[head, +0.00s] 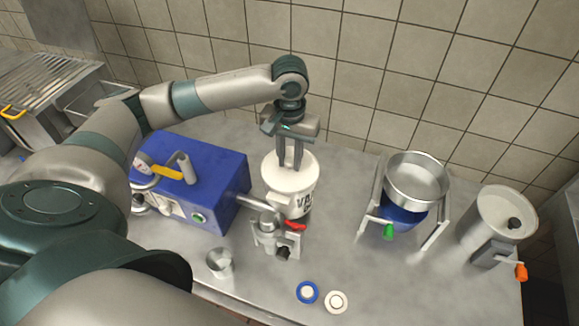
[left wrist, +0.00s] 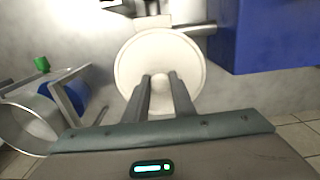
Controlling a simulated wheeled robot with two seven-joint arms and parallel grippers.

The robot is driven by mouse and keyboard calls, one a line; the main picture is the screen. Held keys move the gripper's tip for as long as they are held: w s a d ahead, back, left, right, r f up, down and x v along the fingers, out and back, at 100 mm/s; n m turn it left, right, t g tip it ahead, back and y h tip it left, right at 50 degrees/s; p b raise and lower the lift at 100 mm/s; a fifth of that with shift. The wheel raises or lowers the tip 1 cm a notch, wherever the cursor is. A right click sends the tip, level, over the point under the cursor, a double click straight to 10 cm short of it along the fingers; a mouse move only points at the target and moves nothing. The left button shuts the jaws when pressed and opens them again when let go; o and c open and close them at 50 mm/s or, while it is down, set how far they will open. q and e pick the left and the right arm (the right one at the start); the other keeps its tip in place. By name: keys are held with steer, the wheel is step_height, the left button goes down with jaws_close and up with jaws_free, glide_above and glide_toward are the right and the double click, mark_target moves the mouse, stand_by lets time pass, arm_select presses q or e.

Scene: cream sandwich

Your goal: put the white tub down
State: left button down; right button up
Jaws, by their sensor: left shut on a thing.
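The white tub (head: 278,176) is a round white container with dark lettering on its side, left of centre at the back of the counter. It appears upright. In the left wrist view its round lid (left wrist: 133,62) is seen from above, with a small knob in the middle. My left gripper (head: 290,166) points down over the tub, its two fingers (left wrist: 160,82) shut on the lid's knob. The tub's underside is hidden behind a small metal fitting with a red lever (head: 296,225), so I cannot tell whether it rests on anything. My right gripper is not in view.
A blue machine (head: 215,170) stands close left of the tub. A steel bowl on a stand (head: 418,178) and a steel canister (head: 498,215) stand to the right. A small metal cup (head: 219,262) and two discs (head: 307,292) lie in front. The counter between tub and stand is clear.

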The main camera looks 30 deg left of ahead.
mark_target(290, 168)
arm_select(q)
steer(key=shift+f+p, duration=0.35)
steer(key=shift+f, duration=1.5)
steer(key=c, duration=1.5)
jaws_free()
steer(key=shift+f, duration=0.1)
